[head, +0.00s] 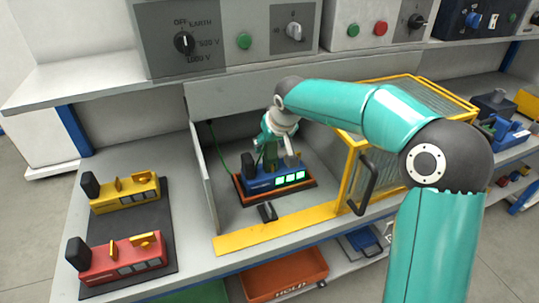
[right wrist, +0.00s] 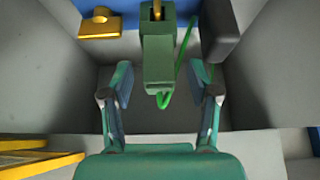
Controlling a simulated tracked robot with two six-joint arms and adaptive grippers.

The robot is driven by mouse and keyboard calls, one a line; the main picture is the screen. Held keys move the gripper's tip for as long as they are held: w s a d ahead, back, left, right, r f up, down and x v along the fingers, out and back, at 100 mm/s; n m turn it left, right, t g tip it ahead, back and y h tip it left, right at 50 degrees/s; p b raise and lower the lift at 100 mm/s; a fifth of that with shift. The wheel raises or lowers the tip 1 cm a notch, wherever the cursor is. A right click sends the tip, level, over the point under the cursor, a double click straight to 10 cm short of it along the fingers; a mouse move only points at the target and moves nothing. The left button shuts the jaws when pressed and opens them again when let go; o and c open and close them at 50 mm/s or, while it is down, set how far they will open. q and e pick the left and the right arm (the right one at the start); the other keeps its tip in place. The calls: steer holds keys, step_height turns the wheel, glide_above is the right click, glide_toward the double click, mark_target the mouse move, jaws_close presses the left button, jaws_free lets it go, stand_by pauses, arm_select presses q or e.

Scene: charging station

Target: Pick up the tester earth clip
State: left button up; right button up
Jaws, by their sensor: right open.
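The earth clip, a dark green block with a brass piece at its far end, lies between my right fingers in the right wrist view (right wrist: 158,62). A bright green cable (right wrist: 182,70) loops from it. My right gripper (right wrist: 164,78) is open, with a finger apart from the clip on each side. In the head view the right gripper (head: 279,152) reaches down over a blue tester (head: 262,185) with lit green displays, and the clip (head: 270,158) shows partly there, on or just above the tester. My left gripper is not in view.
The tester sits in a grey bay with a side wall (head: 203,180) and a yellow front strip (head: 280,229). A yellow-framed mesh guard (head: 350,170) stands right of the bay. A yellow unit (head: 125,194) and a red unit (head: 122,259) rest on a dark mat at left.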

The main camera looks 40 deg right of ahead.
steer(key=shift+w+d+f, duration=0.1)
steer(key=shift+w+f, duration=0.2)
steer(key=shift+f, duration=0.25)
jaws_close()
steer(key=shift+r, duration=0.2)
